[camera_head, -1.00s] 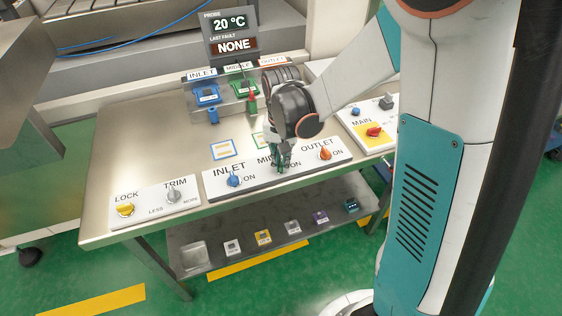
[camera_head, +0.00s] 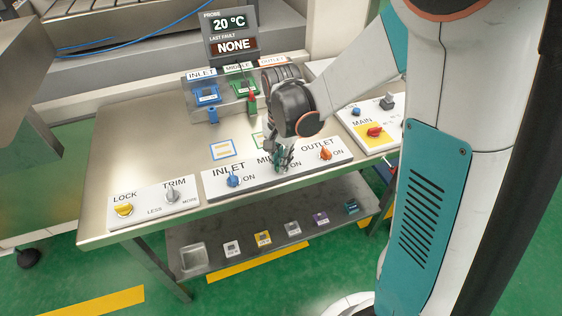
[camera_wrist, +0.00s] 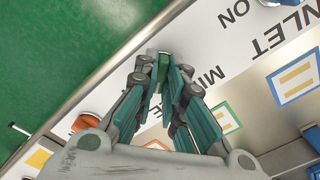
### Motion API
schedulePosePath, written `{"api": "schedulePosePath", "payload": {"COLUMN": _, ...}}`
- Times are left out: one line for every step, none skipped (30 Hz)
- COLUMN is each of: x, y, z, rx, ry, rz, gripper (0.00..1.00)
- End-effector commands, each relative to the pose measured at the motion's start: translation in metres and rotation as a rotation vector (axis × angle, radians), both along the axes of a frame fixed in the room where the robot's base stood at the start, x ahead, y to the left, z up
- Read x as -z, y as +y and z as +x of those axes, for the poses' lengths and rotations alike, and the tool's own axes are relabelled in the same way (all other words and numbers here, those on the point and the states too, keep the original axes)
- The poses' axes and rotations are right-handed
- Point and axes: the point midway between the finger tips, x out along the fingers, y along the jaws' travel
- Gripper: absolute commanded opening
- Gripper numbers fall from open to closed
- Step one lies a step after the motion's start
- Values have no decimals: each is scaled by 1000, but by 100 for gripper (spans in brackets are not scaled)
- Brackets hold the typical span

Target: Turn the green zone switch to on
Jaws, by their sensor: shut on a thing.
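The three-switch panel (camera_head: 214,187) lies on the bench with INLET, MIDDLE and OUTLET labels. My gripper (camera_head: 282,163) is over its middle position and hides most of the green switch there. In the wrist view the green switch knob (camera_wrist: 163,68) shows between the fingertips of my gripper (camera_wrist: 163,75), which is shut on it. The gripper also covers part of the MIDDLE label, and its ON mark is hidden. The knob's exact setting cannot be told.
The blue INLET knob (camera_head: 233,180) and orange OUTLET knob (camera_head: 326,154) flank the gripper. A LOCK/TRIM panel (camera_head: 154,203) is at left and a red MAIN switch (camera_head: 375,132) at right. The readout (camera_head: 233,35) shows 20 °C and NONE. A lower shelf holds several small blocks.

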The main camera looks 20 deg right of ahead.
Motion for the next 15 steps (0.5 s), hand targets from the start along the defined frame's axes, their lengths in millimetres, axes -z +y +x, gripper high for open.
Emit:
{"api": "schedulePosePath", "payload": {"x": 1, "y": 0, "z": 0, "rx": 32, "ry": 0, "rz": 0, "gripper": 0}}
{"api": "schedulePosePath", "payload": {"x": 1, "y": 0, "z": 0, "rx": 47, "ry": 0, "rz": 0, "gripper": 0}}
{"api": "schedulePosePath", "payload": {"x": 1, "y": 0, "z": 0, "rx": 62, "ry": 0, "rz": 0, "gripper": 0}}
{"api": "schedulePosePath", "payload": {"x": 0, "y": 0, "z": -1, "rx": 68, "ry": 0, "rz": 0, "gripper": 0}}
{"api": "schedulePosePath", "payload": {"x": 0, "y": 0, "z": -1, "rx": 70, "ry": 0, "rz": 0, "gripper": 0}}
{"api": "schedulePosePath", "payload": {"x": 0, "y": 0, "z": -1, "rx": 70, "ry": 0, "rz": 0, "gripper": 0}}
{"api": "schedulePosePath", "payload": {"x": 0, "y": 0, "z": -1, "rx": 70, "ry": 0, "rz": 0, "gripper": 0}}
{"api": "schedulePosePath", "payload": {"x": 0, "y": 0, "z": -1, "rx": 70, "ry": 0, "rz": 0, "gripper": 0}}
{"api": "schedulePosePath", "payload": {"x": 0, "y": 0, "z": -1, "rx": 69, "ry": 0, "rz": 0, "gripper": 0}}
{"api": "schedulePosePath", "payload": {"x": 0, "y": 0, "z": -1, "rx": 69, "ry": 0, "rz": 0, "gripper": 0}}
{"api": "schedulePosePath", "payload": {"x": 0, "y": 0, "z": -1, "rx": 71, "ry": 0, "rz": 0, "gripper": 0}}
{"api": "schedulePosePath", "payload": {"x": 0, "y": 0, "z": -1, "rx": 80, "ry": 0, "rz": 0, "gripper": 0}}
{"api": "schedulePosePath", "payload": {"x": 0, "y": 0, "z": -1, "rx": 96, "ry": 0, "rz": 0, "gripper": 0}}
{"api": "schedulePosePath", "payload": {"x": 1, "y": 0, "z": -1, "rx": 118, "ry": 0, "rz": 0, "gripper": 0}}
{"api": "schedulePosePath", "payload": {"x": 1, "y": 0, "z": -1, "rx": 155, "ry": 0, "rz": 0, "gripper": 0}}
